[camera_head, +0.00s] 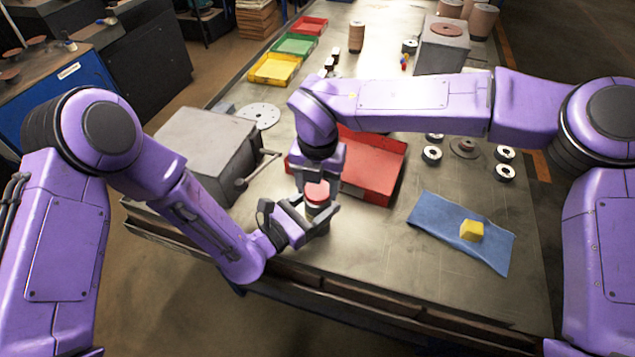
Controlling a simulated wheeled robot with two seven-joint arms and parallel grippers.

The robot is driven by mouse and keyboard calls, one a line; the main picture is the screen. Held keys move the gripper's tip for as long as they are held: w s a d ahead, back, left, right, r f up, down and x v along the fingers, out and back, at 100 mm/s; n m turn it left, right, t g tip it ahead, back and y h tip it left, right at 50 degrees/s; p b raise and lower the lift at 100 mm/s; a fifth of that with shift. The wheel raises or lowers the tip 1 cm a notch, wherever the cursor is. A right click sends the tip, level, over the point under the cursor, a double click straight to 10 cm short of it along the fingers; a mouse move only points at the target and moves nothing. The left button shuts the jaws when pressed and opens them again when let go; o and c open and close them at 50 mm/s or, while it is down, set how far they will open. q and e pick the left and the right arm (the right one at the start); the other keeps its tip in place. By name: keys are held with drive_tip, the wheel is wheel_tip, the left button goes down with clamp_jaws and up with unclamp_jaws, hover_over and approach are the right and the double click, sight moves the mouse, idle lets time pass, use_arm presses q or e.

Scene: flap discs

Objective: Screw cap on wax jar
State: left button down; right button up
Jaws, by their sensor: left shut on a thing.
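The wax jar (317,209) stands upright near the front edge of the workbench, with a red cap (317,190) at its top. My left gripper (318,216) comes in from the left and is shut around the jar's body, hiding much of it. My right gripper (318,183) points down from above, right over the cap. Its fingers are at the cap's sides, but I cannot tell whether they press on it. Whether the cap's thread is engaged is hidden.
A red tray (375,165) lies just behind the jar. A grey metal box with a lever (208,150) stands to the left. A blue cloth (440,222) with a yellow block (471,230) lies at the right. Several small discs sit behind it. Bench between jar and cloth is clear.

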sight(318, 190)
drive_tip(key=o, duration=0.4)
wheel_tip(318, 190, up, 12)
idle(0.3)
use_arm(q)
drive_tip(key=shift+c, duration=0.3)
unclamp_jaws()
drive_tip(key=b+v, duration=0.3)
drive_tip(key=v, duration=0.7)
drive_tip(key=shift+s+a, duration=0.2)
use_arm(e)
wheel_tip(318, 190, down, 4)
drive_tip(key=shift+r, duration=0.25)
